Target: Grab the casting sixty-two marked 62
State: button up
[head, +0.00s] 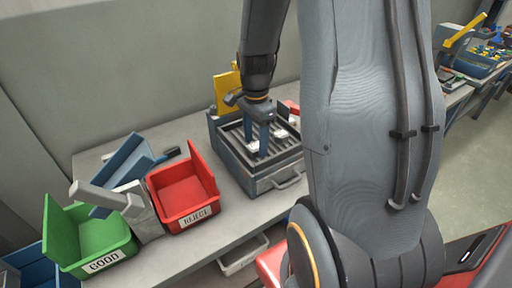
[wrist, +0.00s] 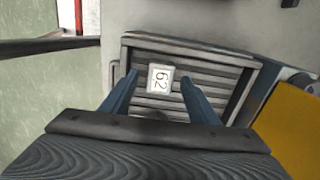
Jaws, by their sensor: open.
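The casting marked 62 (wrist: 160,78) is a small pale block with dark digits on its top. It lies on the slatted grate (wrist: 205,75) in the wrist view, with its digits turned sideways. My gripper (wrist: 158,76) is open, with one blue finger on each side of the casting in that view and gaps between. In the head view my gripper (head: 256,146) points down over the grate of the grey heater box (head: 262,184). Pale blocks show on the grate there, partly hidden by the fingers, and their marks are too small to read. I cannot tell the fingertips' height.
A red REJECT bin (head: 185,205) and a green GOOD bin (head: 95,243) stand left of the heater. A grey stand (head: 143,212) and a blue tray (head: 122,165) are by them. A yellow part (head: 228,90) rises behind the heater. Bare bench (head: 228,212) lies between REJECT and heater.

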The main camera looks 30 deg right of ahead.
jog(key=shift+f, duration=0.3)
jog(key=c, duration=1.2)
jog(key=shift+r, duration=0.1)
